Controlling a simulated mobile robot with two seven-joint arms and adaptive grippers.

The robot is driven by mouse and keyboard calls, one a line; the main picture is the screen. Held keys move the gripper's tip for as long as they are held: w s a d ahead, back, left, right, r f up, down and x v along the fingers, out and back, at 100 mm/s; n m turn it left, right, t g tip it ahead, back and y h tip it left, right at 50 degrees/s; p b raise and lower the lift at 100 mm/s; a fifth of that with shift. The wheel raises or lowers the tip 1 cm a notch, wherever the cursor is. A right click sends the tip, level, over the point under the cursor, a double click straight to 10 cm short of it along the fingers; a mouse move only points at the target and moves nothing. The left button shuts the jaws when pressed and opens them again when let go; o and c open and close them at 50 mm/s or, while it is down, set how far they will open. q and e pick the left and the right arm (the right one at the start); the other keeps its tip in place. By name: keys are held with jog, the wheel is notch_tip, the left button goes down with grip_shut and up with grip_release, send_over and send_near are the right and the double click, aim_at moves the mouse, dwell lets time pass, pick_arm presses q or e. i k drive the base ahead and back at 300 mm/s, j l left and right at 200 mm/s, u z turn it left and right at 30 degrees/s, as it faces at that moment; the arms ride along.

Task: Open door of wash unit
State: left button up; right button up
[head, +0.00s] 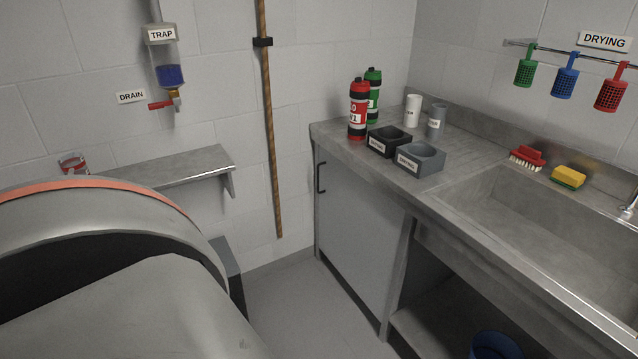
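The wash unit (470,200) is a grey metal counter with a sink, along the right wall. Its door (362,235) is a plain grey panel under the counter's left part and looks closed. A dark upright bar handle (320,178) sits near the door's upper left edge. Nothing touches the handle or the door. Neither of my grippers shows in the head view. A large grey rounded arm link of mine with an orange band fills the lower left.
Bottles (358,108), cups and two holders (418,160) stand on the counter. A red brush (527,158) and yellow sponge (568,177) lie behind the sink. A wall shelf (165,172) and wooden pole (270,150) are left. Floor (300,305) before the door is clear.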

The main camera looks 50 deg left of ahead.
aim_at(360, 226)
jog(key=u, duration=1.3)
jog(key=i+j+z, duration=0.15)
jog(key=i+j, duration=0.15)
jog(key=i, duration=0.25)
jog(key=i+j+z, duration=0.1)
jog(key=i+j, duration=0.2)
jog(key=i, duration=0.2)
jog(key=i+j+z, duration=0.15)
jog(key=i+j, duration=0.25)
jog(key=i, duration=0.15)
